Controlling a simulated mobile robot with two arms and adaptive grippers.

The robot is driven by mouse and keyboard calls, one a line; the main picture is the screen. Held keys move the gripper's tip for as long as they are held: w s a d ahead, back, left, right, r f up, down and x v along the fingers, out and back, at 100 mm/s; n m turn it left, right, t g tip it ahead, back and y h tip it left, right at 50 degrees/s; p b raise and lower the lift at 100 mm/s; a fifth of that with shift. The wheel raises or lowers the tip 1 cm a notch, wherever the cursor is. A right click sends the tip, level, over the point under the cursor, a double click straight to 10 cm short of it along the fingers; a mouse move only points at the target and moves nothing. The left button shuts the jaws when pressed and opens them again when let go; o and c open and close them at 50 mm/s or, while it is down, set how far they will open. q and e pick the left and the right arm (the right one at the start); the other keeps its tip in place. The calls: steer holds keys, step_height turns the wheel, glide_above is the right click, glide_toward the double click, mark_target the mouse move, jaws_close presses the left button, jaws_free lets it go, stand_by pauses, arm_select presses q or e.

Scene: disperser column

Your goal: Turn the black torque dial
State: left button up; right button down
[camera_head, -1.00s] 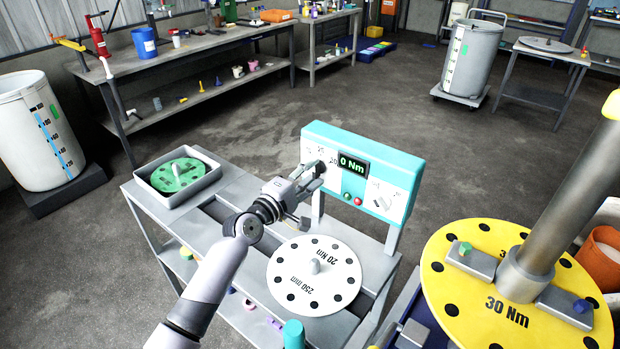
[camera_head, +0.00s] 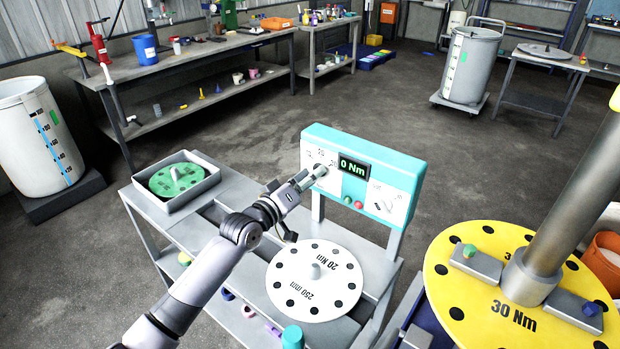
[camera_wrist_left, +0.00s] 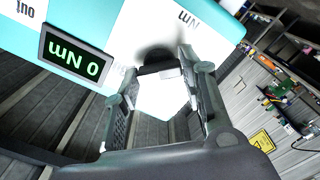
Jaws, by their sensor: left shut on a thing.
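The black torque dial sits on the left white face of the teal control panel (camera_head: 335,140); in the head view my left gripper (camera_head: 318,172) covers most of it. In the left wrist view the dial (camera_wrist_left: 157,54) shows as a dark, blurred shape between the fingers of my left gripper (camera_wrist_left: 160,75). The fingers are closed around it. The panel's display (camera_head: 354,167) reads 0 Nm in green; it also shows in the left wrist view (camera_wrist_left: 75,55). My right gripper is not in view.
Below the panel, a white disc (camera_head: 313,280) marked 20 Nm lies on the grey bench. A green disc sits in a grey tray (camera_head: 211,182) at left. A yellow 30 Nm disc (camera_head: 455,290) with a metal column stands at right. Red and green buttons sit below the display.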

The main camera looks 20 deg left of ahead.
arm_select(q)
steer(key=shift+f+m, duration=0.2)
steer(key=shift+m, duration=0.4)
steer(key=o, duration=1.2)
steer(key=shift+r, duration=0.15)
steer(key=shift+c, duration=0.2)
steer(key=shift+s, duration=0.15)
steer(key=v, duration=1.1)
steer(key=shift+s+a, duration=0.15)
steer(key=shift+s, duration=0.25)
